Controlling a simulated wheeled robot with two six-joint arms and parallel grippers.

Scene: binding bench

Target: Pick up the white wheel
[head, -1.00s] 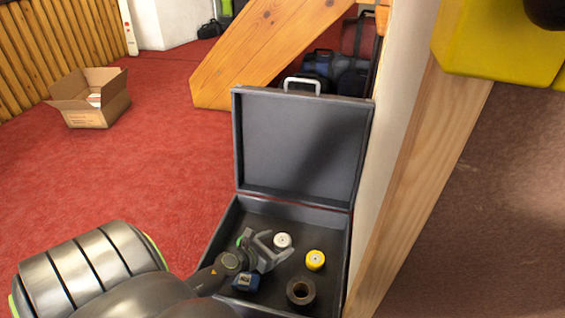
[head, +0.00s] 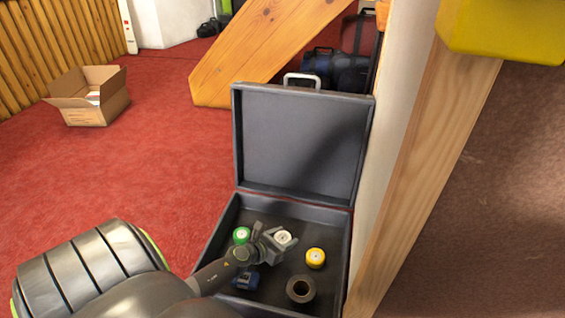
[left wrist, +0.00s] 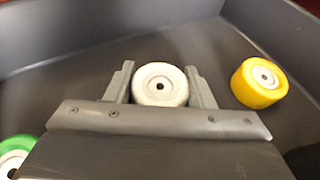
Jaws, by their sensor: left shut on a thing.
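The white wheel (head: 283,237) is inside the open dark case (head: 226,222), near the middle of its floor. In the left wrist view the white wheel (left wrist: 160,84) sits between the two grey fingers of my left gripper (left wrist: 160,86). My left gripper (head: 282,240) is shut on it, one finger on each side. Whether the wheel is lifted off the case floor I cannot tell. My right gripper is not in view.
A green wheel (head: 241,235), a yellow wheel (head: 315,258), a dark ring (head: 300,290) and a blue object (head: 246,280) lie in the case around my gripper. A wooden post (head: 425,170) stands close on the right. A cardboard box (head: 88,112) stands on the red carpet.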

